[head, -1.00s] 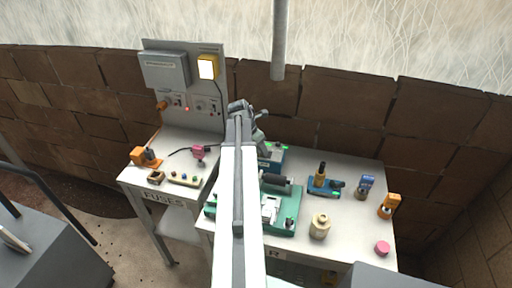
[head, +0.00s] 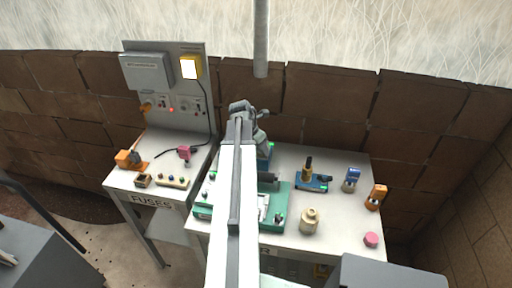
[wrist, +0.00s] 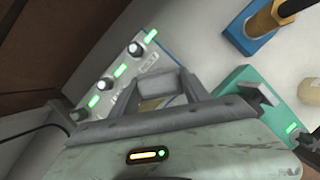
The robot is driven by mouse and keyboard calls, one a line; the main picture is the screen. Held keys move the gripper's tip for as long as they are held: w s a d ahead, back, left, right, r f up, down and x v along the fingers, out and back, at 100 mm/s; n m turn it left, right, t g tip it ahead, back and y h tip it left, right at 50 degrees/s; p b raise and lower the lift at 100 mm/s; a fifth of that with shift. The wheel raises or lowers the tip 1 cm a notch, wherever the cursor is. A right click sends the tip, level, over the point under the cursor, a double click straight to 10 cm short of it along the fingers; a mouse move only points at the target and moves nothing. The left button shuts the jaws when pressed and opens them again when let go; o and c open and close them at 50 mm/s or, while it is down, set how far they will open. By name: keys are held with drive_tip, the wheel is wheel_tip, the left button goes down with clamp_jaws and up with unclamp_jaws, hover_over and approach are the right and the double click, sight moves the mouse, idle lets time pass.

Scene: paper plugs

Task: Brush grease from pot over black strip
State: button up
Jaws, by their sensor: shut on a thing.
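My gripper (wrist: 160,88) shows in the wrist view with its jaws closed on a small tan thing (wrist: 150,104), mostly hidden by the fingers. I cannot tell whether it is the brush. In the head view my gripper (head: 262,138) is above the back of the right table, partly hidden by my arm. A tan pot (head: 310,222) stands upright at the front right of that table; its edge also shows in the wrist view (wrist: 310,90). A dark roller-like part (head: 268,181) sits on the green machine (head: 274,218). I cannot make out the black strip for certain.
A blue stand with a yellow and black post (head: 308,170), a blue item (head: 351,180), an orange item (head: 376,196) and a pink disc (head: 371,239) stand to the right. The left table (head: 128,187) bears a fuse panel (head: 168,90). Bare tabletop surrounds the pot.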

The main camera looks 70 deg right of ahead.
drive_tip(key=shift+w+a, duration=0.15)
drive_tip(key=shift+w, duration=1.55)
drive_tip(key=shift+w+a, duration=0.2)
drive_tip(key=shift+w, duration=1.4)
drive_tip(key=shift+w+a, duration=0.2)
drive_tip(key=shift+w, duration=1.4)
drive_tip(key=shift+w+a, duration=0.2)
drive_tip(key=shift+w, duration=1.4)
wheel_tip(320, 180, up, 6)
drive_tip(key=p, duration=0.6)
wheel_tip(320, 180, up, 3)
drive_tip(key=p, duration=0.3)
